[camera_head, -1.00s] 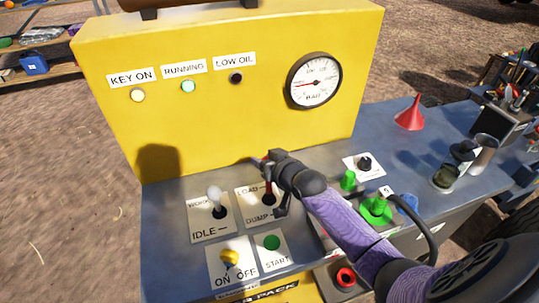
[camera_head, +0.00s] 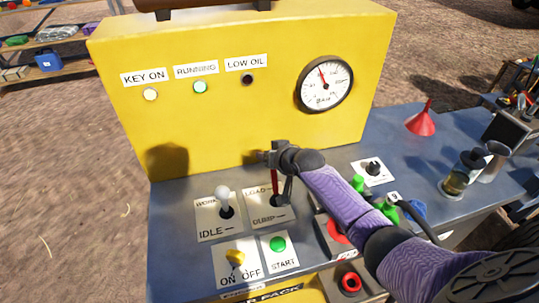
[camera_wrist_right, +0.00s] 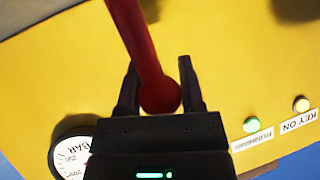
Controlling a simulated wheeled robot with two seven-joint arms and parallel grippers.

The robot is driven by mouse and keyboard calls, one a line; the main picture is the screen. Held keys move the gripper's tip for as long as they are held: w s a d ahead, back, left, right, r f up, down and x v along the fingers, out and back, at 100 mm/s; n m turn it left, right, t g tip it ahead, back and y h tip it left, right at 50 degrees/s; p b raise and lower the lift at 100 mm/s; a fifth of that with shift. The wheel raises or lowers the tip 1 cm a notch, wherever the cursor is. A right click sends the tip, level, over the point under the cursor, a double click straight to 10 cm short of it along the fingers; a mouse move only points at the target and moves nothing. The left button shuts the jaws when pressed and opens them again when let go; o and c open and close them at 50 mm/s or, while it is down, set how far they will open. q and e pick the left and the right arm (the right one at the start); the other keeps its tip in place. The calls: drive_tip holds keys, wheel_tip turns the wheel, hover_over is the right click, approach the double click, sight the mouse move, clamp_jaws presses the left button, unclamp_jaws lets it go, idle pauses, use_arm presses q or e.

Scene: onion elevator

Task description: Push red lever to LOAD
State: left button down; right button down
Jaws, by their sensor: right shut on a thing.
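The red lever (camera_head: 274,184) stands up from its plate on the blue-grey console, between the LOAD label (camera_head: 257,191) at the back and the DUMP label (camera_head: 266,220) at the front. My right gripper (camera_head: 268,156) is at the lever's top, close to the yellow panel. In the wrist view the red lever (camera_wrist_right: 144,45) runs between the two fingers of my right gripper (camera_wrist_right: 158,75), its round end at the gripper's palm. The right gripper is shut on it. The lever's base is partly hidden behind a dark part of my gripper. My left gripper is out of view.
A white-knobbed lever (camera_head: 223,194) stands left of the red one. A yellow switch (camera_head: 236,257) and green START button (camera_head: 278,244) are in front. The yellow panel (camera_head: 230,120) rises behind. A pressure gauge (camera_head: 325,84) reads with its needle upward.

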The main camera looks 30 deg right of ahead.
drive_tip(key=shift+f, duration=0.15)
drive_tip(key=c, duration=0.5)
unclamp_jaws()
drive_tip(key=shift+c, duration=0.2)
drive_tip(key=o, duration=0.3)
drive_tip(key=shift+s+r, duration=0.1)
drive_tip(key=shift+r, duration=0.1)
drive_tip(key=p+v, duration=0.5)
drive_tip(key=v, duration=0.4)
drive_tip(key=shift+s, duration=0.25)
